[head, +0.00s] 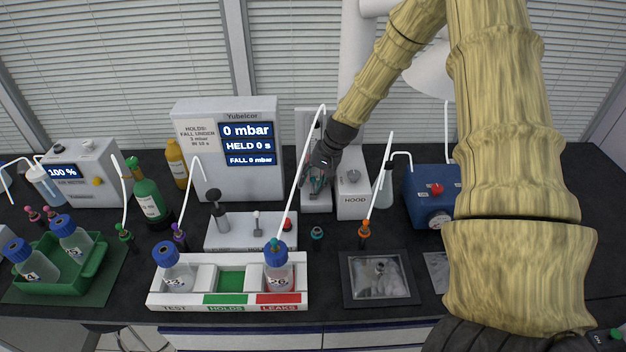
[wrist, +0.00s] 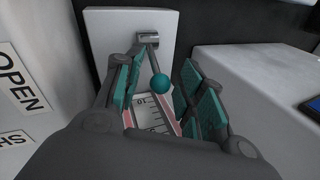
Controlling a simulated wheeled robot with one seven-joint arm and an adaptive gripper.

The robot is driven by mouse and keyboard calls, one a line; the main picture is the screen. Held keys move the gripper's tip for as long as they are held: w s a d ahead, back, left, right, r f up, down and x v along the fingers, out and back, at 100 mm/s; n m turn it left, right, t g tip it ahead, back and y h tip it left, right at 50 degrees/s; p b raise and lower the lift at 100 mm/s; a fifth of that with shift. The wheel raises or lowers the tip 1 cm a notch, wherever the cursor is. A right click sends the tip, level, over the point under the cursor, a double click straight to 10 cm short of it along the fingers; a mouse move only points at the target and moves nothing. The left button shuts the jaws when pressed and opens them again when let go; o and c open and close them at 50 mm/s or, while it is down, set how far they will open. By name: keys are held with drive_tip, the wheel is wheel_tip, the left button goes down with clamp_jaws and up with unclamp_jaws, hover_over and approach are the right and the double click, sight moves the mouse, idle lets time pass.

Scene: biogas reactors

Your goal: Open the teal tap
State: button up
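The teal tap shows in the wrist view as a teal ball knob (wrist: 160,83) on a thin metal lever. The lever hangs from a metal fitting (wrist: 148,38) on a white upright plate. My gripper (wrist: 163,88) is open, with its teal-padded fingers on either side of the knob. A gap shows between the knob and the right finger; the left finger is close to the lever, and I cannot tell if it touches. In the head view my gripper (head: 319,182) is in front of the white panel beside the HOOD box and hides most of the tap.
The white HOOD box (head: 353,192) stands close right of my gripper. The Yubelcor pressure unit (head: 228,150) is to the left. A thin white tube (head: 300,170) rises from bottle 26 (head: 278,272) close to my gripper. A scale strip (wrist: 150,112) lies below the knob.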

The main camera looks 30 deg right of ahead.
drive_tip(key=shift+w+f, duration=0.2)
drive_tip(key=shift+w, duration=0.05)
drive_tip(key=shift+s+r, duration=0.2)
drive_tip(key=shift+s, duration=0.1)
drive_tip(key=shift+c, duration=0.8)
drive_tip(key=shift+s+r, duration=0.1)
drive_tip(key=c, duration=0.3)
clamp_jaws()
